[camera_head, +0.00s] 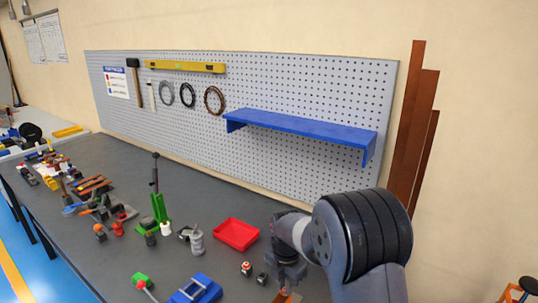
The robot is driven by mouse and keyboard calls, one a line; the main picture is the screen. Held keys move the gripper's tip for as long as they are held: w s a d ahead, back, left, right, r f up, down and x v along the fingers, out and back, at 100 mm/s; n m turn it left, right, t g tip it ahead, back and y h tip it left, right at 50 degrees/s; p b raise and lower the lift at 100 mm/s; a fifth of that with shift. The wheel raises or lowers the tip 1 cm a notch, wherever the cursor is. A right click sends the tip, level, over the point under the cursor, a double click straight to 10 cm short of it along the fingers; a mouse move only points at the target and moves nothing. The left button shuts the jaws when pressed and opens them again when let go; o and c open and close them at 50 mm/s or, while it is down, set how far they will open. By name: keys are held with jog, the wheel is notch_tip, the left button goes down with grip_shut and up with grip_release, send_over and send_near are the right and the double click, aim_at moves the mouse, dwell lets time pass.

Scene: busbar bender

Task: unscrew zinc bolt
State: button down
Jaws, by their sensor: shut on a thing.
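My gripper (289,279) points down at the bottom of the view, right of the middle. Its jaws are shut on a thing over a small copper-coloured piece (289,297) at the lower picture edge. The zinc bolt is not clearly visible; the fingers hide what is between them, which I take to be the bolt. The bottom edge cuts off what lies below the copper-coloured piece.
A red tray (236,234) and small parts (246,268) lie left of my gripper. Hand tools crowd the bench's left end. A blue shelf (300,126) juts from the pegboard.

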jog(key=n, duration=0.5)
jog(key=shift+n, duration=0.3)
jog(key=c, duration=1.6)
grip_release()
jog(key=shift+c, duration=0.2)
jog(key=m, duration=0.5)
jog(key=shift+m, duration=0.4)
